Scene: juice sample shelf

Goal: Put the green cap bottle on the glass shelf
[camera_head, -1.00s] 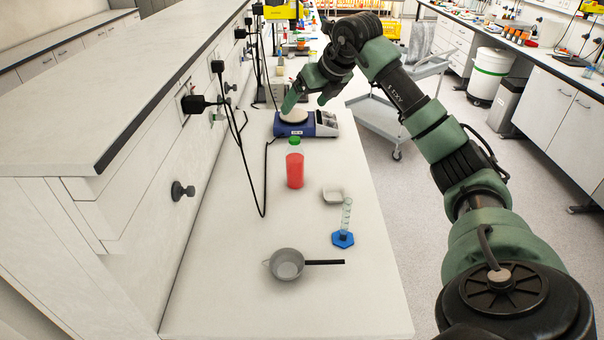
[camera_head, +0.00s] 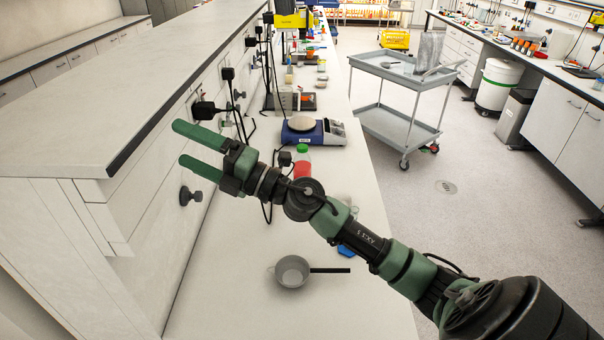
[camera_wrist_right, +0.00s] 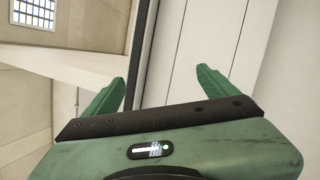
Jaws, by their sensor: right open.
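The green cap bottle (camera_head: 303,160) holds red liquid and stands upright on the white bench, partly hidden behind my right arm in the head view. My right gripper (camera_head: 190,148) is open and empty, pointing left in front of the upper bench's side, to the left of the bottle and apart from it. In the right wrist view my right gripper (camera_wrist_right: 158,85) shows two green fingers spread apart with nothing between them. I cannot make out a glass shelf for certain. My left gripper is not in view.
A blue hotplate or balance (camera_head: 312,132) stands behind the bottle. A grey pan (camera_head: 291,271) with a black handle lies nearer. A blue cylinder base (camera_head: 346,251) is mostly hidden by my arm. Black plugs and cables (camera_head: 208,109) stick out from the bench side. A grey cart (camera_head: 402,120) stands right.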

